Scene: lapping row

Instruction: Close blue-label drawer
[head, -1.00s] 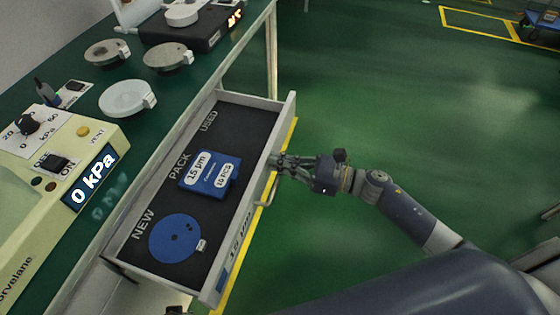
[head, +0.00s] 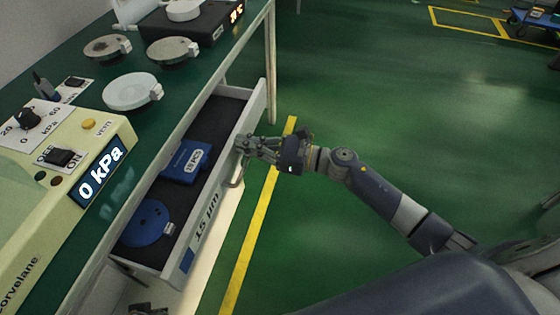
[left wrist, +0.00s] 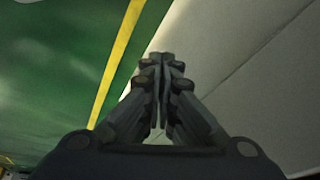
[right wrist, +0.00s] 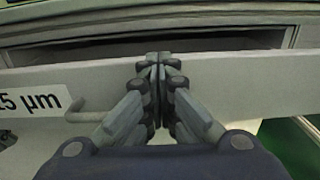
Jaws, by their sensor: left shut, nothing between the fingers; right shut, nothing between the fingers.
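The drawer (head: 254,112) with a blue label patch (head: 187,260) and "15 µm" on its front is partly open under the green bench. It holds a blue pack (head: 187,162) and a blue disc (head: 147,224). My right gripper (head: 243,145) is shut and empty, its fingertips at the drawer front beside the handle (head: 236,176). In the right wrist view the shut fingertips (right wrist: 160,62) meet the top of the drawer front, and the handle (right wrist: 88,116) is to their left. My left gripper (left wrist: 165,62) is shut and empty, above the floor beside a pale surface.
On the bench (head: 84,74) stand a cream vacuum unit (head: 60,200) reading 0 kPa, several round discs (head: 132,92) and a dark box (head: 190,46). The green floor (head: 380,95) to the right is clear, with yellow lines. A blue cart (head: 535,22) is far right.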

